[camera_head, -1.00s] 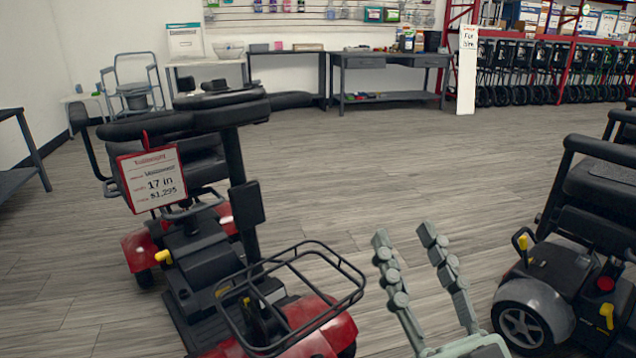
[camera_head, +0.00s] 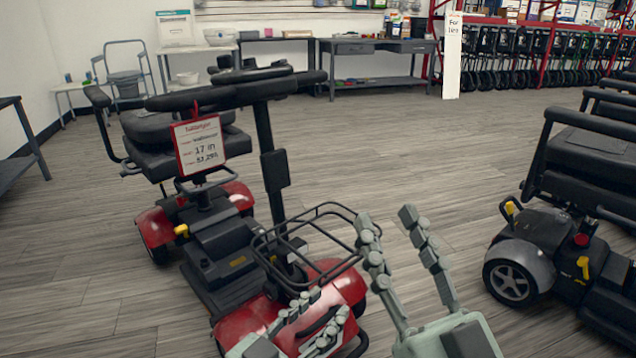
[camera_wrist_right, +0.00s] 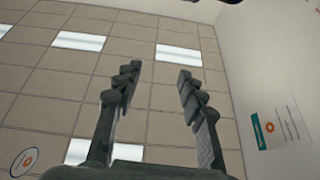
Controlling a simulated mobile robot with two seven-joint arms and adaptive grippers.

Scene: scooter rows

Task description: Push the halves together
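A red and black scooter stands at left in the head view. Its rear half (camera_head: 155,228) carries the black seat. Its front half (camera_head: 250,318) carries the tiller, the wire basket and a red nose. I cannot tell whether the halves touch; the tiller and platform cover the join. My left gripper (camera_head: 328,303) is at the front nose, with its fingers apart over the red cover; contact is unclear. My right gripper (camera_head: 387,219) is open and empty, pointing up just right of the basket. In the right wrist view its fingers (camera_wrist_right: 158,78) are apart against the ceiling.
A grey and black scooter (camera_head: 520,262) stands at right. A price sign (camera_head: 198,145) hangs on the red scooter's tiller. Desks (camera_head: 375,48) and a white sign post (camera_head: 452,60) stand behind. The wooden floor between the scooters is clear.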

